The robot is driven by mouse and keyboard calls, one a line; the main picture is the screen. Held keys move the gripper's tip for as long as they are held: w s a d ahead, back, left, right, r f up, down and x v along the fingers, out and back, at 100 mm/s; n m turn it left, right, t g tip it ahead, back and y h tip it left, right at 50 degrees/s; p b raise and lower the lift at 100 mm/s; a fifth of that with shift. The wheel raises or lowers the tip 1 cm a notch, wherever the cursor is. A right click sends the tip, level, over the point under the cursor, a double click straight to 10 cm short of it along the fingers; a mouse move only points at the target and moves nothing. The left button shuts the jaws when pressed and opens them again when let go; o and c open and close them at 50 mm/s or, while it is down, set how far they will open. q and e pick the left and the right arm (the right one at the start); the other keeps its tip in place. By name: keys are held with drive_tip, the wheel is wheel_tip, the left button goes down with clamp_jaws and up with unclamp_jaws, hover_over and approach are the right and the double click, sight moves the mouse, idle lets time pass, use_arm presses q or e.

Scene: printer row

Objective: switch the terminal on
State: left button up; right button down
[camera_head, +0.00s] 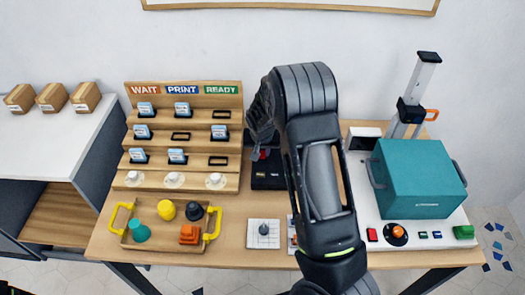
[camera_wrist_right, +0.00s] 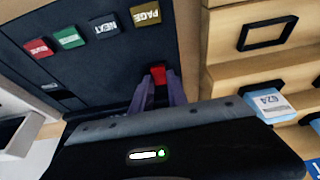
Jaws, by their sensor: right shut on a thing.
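The terminal is a dark panel (camera_wrist_right: 105,60) in the right wrist view, with a row of coloured keys, among them NEXT (camera_wrist_right: 103,26) and PAGE (camera_wrist_right: 145,16). A small red switch (camera_wrist_right: 159,74) stands on it. My right gripper (camera_wrist_right: 160,88) is shut on the red switch, its two fingertips on either side of it. In the head view the terminal (camera_head: 268,181) lies on the table beside the wooden rack, partly hidden by my right arm. My right gripper (camera_head: 262,148) reaches down at its far end. Whether the switch is thrown cannot be told.
The WAIT/PRINT/READY rack (camera_head: 190,150) stands close to the gripper's left. A wooden tray (camera_head: 150,236) with coloured knobs and a white pad (camera_head: 263,234) lie in front. A teal press (camera_head: 416,180) stands at right. Boxes (camera_head: 52,97) sit on a side counter.

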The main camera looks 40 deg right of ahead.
sight(263, 154)
drive_tip(key=shift+w+d+g+y+b, duration=0.2)
drive_tip(key=shift+g+y, duration=0.25)
drive_tip(key=shift+g, duration=0.15)
drive_tip(key=shift+w+d+g+y+b, duration=0.1)
drive_tip(key=shift+w+d+g+y, duration=0.1)
drive_tip(key=shift+g+y, duration=0.35)
drive_tip(key=shift+g, duration=0.35)
drive_tip(key=c, duration=1.3)
unclamp_jaws()
drive_tip(key=shift+r, duration=0.15)
wheel_tip(263, 154, up, 8)
drive_tip(key=b, duration=0.1)
drive_tip(key=shift+f+b, duration=0.2)
drive_tip(key=shift+b, duration=0.15)
drive_tip(key=shift+s+a, duration=0.1)
drive_tip(key=shift+s, duration=0.05)
